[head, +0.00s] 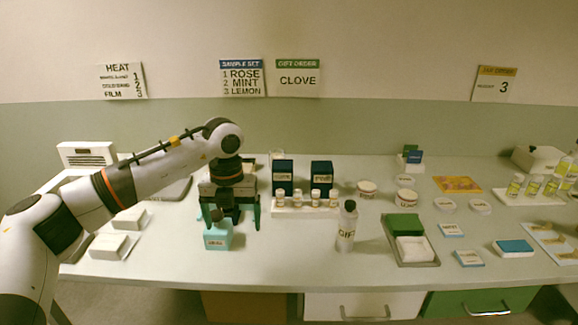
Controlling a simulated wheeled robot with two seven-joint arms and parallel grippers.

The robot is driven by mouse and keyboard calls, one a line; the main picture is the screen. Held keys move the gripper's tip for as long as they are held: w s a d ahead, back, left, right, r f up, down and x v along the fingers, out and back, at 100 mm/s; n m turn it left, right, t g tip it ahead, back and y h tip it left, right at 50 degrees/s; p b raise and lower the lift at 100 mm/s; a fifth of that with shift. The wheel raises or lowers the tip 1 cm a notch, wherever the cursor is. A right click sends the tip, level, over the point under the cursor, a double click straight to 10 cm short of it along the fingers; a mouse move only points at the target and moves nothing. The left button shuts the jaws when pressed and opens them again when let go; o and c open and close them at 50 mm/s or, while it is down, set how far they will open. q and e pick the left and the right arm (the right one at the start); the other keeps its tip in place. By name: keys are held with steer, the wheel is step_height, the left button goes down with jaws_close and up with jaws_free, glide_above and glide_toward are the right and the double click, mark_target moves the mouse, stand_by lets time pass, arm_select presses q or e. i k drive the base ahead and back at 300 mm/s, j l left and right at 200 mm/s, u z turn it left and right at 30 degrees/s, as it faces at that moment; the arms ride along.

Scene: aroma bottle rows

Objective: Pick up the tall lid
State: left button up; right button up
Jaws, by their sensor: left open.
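A teal square bottle (218,237) with a pale label stands near the front left of the table. A dark tall lid (217,215) appears to sit on its top, partly lost against my dark gripper. My left gripper (229,219) points down over and just behind this bottle, its jaws spread wide with nothing seen between them that they grip. Whether a finger touches the lid cannot be told. My right gripper is not in view.
A white rack (305,212) of small bottles stands right of my gripper, with two dark blue boxes (283,178) (321,178) behind. A grey tray (419,258) holds a green block and a white pad. White blocks (107,246) lie at left. The front middle is mostly clear.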

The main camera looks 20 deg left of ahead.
mark_target(282, 170)
steer(key=i, duration=1.3)
